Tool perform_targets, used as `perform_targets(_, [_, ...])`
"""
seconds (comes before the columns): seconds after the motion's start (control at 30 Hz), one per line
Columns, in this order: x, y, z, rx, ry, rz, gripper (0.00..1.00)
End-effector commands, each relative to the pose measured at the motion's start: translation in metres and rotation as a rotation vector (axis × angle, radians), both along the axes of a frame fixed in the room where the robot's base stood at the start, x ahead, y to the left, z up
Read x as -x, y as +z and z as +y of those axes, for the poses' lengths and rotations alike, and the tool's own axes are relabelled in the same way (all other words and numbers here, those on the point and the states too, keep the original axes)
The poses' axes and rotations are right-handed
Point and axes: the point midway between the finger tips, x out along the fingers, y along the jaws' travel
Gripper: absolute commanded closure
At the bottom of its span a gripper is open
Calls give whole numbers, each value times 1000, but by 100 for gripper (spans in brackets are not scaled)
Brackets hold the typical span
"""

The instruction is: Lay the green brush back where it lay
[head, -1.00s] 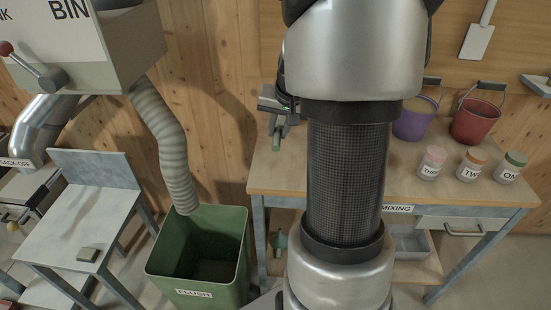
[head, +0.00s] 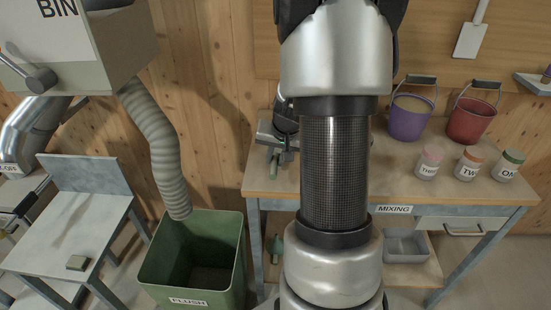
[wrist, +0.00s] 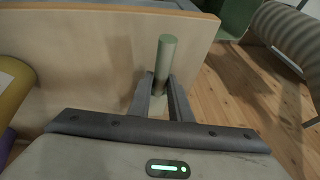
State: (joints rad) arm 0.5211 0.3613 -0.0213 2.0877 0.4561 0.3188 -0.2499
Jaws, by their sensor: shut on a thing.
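My gripper (head: 272,158) is over the left end of the mixing bench (head: 320,183) in the head view. It is shut on the green brush, whose handle (wrist: 165,62) stands up between the fingers in the wrist view. The handle also shows as a short green piece (head: 271,170) below the fingers in the head view. The brush's other end is hidden by the gripper. I cannot tell whether the brush touches the bench top.
A purple bucket (head: 408,122), a red bucket (head: 470,122) and three labelled jars stand on the bench's right. The green flush bin (head: 190,285) is left of the bench. A small green-grey thing (head: 277,246) is on the lower shelf. My arm hides the bench's middle.

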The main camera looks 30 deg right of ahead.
Motion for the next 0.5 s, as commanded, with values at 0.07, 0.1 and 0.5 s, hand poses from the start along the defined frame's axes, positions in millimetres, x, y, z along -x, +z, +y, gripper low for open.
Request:
perform_targets(0.07, [0, -1, 0, 1, 0, -1, 100])
perform_targets(0.1, [0, -3, 0, 1, 0, -1, 100])
perform_targets(0.5, [0, -3, 0, -1, 0, 1, 63])
